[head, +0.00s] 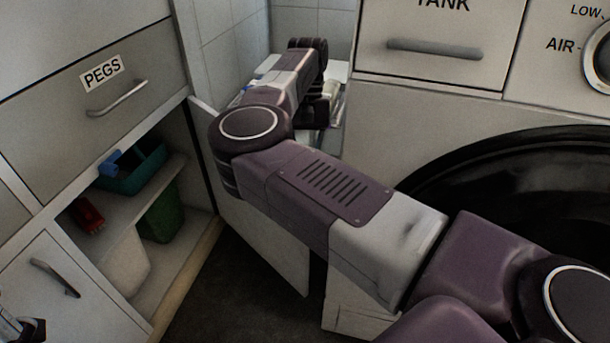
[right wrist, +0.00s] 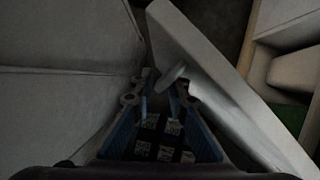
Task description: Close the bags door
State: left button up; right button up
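A white cabinet door (head: 262,225) stands swung open in the middle of the head view, hinged beside the open cupboard. It also shows in the right wrist view (right wrist: 235,100), with a pale handle (right wrist: 173,77) on its outer face. No bags label is visible on it. My right arm reaches over this door. My right gripper (right wrist: 162,88) is open on its outer side, with its blue-sided fingers close around or just short of the handle; contact is unclear. In the head view the arm hides its fingertips. Part of my left gripper (head: 22,328) shows at the lower left corner; its fingers are unclear.
The open cupboard holds a teal box (head: 133,168), a green bin (head: 163,215) and a red item (head: 86,214). A drawer (head: 60,130) labelled PEGS is above. Another handled door (head: 60,290) is at lower left. A washing machine (head: 400,130) stands at right. Dark floor (head: 240,285) lies in front of the cupboard.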

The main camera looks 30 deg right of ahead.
jog(key=v, duration=0.7)
jog(key=shift+r, duration=0.2)
jog(key=shift+w+d, duration=0.1)
jog(key=shift+d, duration=0.05)
